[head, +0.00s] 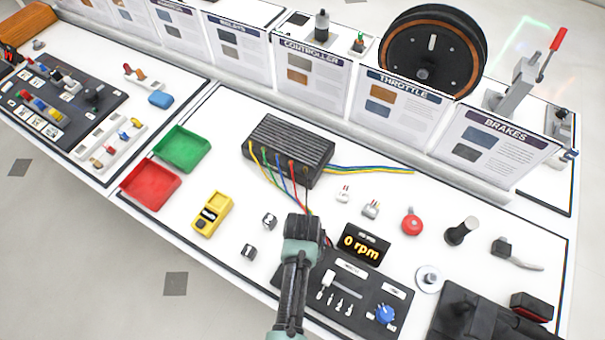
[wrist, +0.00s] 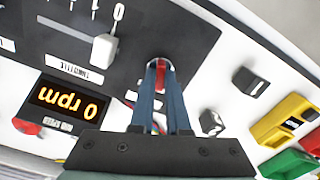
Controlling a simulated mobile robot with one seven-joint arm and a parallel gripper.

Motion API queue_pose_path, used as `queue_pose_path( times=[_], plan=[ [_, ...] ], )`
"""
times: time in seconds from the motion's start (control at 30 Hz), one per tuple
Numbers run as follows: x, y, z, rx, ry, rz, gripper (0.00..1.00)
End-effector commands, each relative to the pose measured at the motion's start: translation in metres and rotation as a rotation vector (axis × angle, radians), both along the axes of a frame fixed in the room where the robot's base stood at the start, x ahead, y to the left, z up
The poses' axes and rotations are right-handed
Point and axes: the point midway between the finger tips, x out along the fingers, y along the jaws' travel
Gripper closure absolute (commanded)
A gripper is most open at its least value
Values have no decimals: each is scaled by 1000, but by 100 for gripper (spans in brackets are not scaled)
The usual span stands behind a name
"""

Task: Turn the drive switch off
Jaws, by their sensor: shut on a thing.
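The drive switch (wrist: 162,72) shows as a small red piece on the black control panel (wrist: 195,30) in the wrist view. My gripper (wrist: 161,66) has its two blue-grey fingers close together around it, shut on it. The fingers cover much of the switch, so whether it is on or off cannot be told. In the head view my gripper (head: 306,230) is over the upper left of the panel (head: 365,300), and my arm hides the switch. The display (head: 362,245) behind the panel reads 0 rpm.
A white slider (wrist: 104,48) and a blue knob (head: 385,313) are on the same panel. Two dark small blocks and a yellow meter (head: 212,214) lie left of my arm. A black controller box (head: 288,150) with coloured wires stands behind. A red button (head: 411,222) is to the right.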

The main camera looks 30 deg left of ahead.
Motion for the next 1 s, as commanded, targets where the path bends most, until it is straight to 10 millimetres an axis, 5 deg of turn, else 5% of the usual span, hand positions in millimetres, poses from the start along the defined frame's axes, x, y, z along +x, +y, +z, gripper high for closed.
queue_pose_path(
  times=[0.4,0.93,0.97,1.0],
  plan=[
    [1,0,1,0,-2,176,100],
    [2,0,1,0,-4,199,100],
    [2,0,1,0,-4,198,81],
    [2,0,1,0,-4,198,74]
  ],
)
